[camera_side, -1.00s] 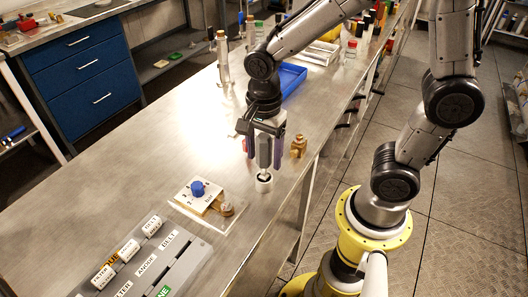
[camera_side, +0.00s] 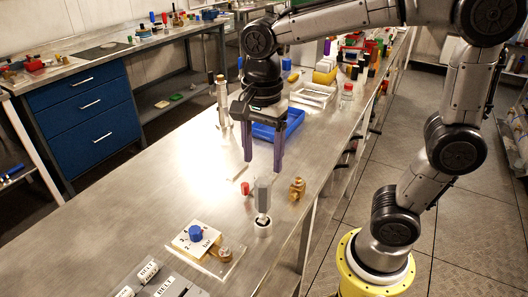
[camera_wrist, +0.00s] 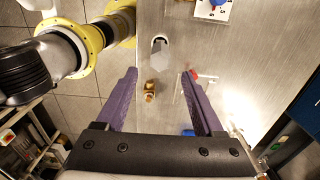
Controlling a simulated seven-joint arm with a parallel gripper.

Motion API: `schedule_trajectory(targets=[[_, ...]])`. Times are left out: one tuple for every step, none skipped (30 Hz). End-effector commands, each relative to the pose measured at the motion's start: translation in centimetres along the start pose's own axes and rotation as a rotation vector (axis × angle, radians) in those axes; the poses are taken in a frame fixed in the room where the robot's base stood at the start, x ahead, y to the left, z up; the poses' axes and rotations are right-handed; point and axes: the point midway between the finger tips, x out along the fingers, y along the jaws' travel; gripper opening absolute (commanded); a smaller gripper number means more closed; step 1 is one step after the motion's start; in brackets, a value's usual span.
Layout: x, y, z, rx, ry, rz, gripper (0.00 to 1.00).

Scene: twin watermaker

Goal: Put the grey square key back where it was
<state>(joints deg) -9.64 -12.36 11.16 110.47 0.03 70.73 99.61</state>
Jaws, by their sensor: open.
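The grey square key (camera_side: 263,194) stands upright with its lower end in a small white round holder (camera_side: 263,227) on the metal bench. In the wrist view the key (camera_wrist: 161,52) is seen from above, beyond the fingertips. How deep it sits in the holder I cannot tell. My gripper (camera_side: 263,164) is open and empty, with its two purple fingers pointing down above the key and apart from it. In the wrist view my gripper (camera_wrist: 160,74) shows nothing between its fingers.
A brass fitting (camera_side: 297,188) stands just right of the key, and a small red part (camera_side: 245,188) is to its left. A white dial plate with a blue knob (camera_side: 196,232) lies in front. A blue tray (camera_side: 290,125) is behind. The bench's left side is clear.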

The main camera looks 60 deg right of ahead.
Motion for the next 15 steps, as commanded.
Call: schedule_trajectory(targets=[[-0.3, 0.0, 0.0, -0.006, -0.001, -0.003, 0.70], [-0.4, 0.1, -0.1, -0.016, -0.001, -0.007, 0.70], [-0.6, 0.3, -0.2, -0.039, -0.002, -0.014, 0.70], [-0.7, 0.6, -0.3, -0.066, -0.003, -0.023, 0.70], [-0.8, 0.8, -0.5, -0.100, -0.004, -0.035, 0.70], [-0.9, 1.2, -0.7, -0.159, -0.004, -0.055, 0.70], [-1.0, 1.6, -0.9, -0.211, -0.003, -0.073, 0.70], [-1.1, 2.1, -1.2, -0.271, 0.000, -0.093, 0.70], [-1.1, 2.7, -1.5, -0.357, 0.007, -0.121, 0.70], [-1.2, 3.2, -1.7, -0.426, 0.014, -0.143, 0.70], [-1.2, 3.7, -2.0, -0.496, 0.023, -0.165, 0.70], [-1.2, 4.3, -2.3, -0.591, 0.039, -0.195, 0.70], [-1.2, 4.8, -2.5, -0.661, 0.053, -0.215, 0.70], [-1.2, 5.3, -2.7, -0.731, 0.069, -0.237, 0.70], [-1.1, 5.9, -3.0, -0.824, 0.093, -0.262, 0.70]])
